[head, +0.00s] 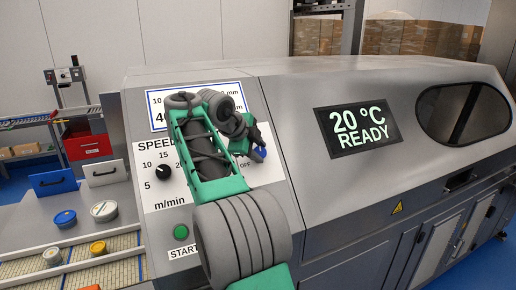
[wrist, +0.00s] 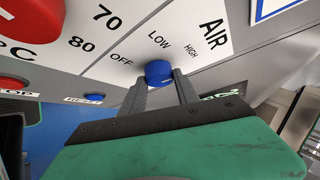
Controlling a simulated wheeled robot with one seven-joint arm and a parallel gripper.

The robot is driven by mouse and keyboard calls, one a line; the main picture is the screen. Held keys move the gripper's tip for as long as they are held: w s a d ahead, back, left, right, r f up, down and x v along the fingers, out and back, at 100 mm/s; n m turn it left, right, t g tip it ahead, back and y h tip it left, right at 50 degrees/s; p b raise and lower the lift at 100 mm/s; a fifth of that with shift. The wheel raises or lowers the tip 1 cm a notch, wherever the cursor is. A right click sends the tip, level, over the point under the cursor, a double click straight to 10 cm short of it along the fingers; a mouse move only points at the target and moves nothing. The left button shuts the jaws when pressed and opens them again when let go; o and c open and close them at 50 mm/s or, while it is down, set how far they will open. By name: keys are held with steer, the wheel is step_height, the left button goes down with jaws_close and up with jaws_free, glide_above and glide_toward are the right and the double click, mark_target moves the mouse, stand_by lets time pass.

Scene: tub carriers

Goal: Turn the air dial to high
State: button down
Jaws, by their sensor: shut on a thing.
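The air dial is a round blue knob (wrist: 159,69) on a white panel in the wrist view. The labels OFF, LOW and HIGH stand around it, with AIR above HIGH. My gripper (wrist: 160,80) has its two grey fingers on either side of the knob, shut on it. Which label the dial points to cannot be told, as its mark is not clear. In the head view my gripper (head: 256,148) is at the panel's right side, where a bit of the blue dial (head: 261,153) and the OFF label show. My arm covers much of the panel.
In the wrist view, a red knob (wrist: 32,20) with 70 and 80 marks, a red stop button (wrist: 15,84) and a blue reset button (wrist: 93,97) are to the left. The head view shows a black speed dial (head: 164,171), a green start button (head: 181,232) and a "20 °C READY" screen (head: 358,126).

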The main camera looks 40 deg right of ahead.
steer(key=c, duration=0.9)
jaws_free()
steer(key=v, duration=0.7)
steer(key=shift+a+r+p, duration=0.25)
steer(key=shift+p, duration=0.2)
steer(key=shift+s, duration=0.1)
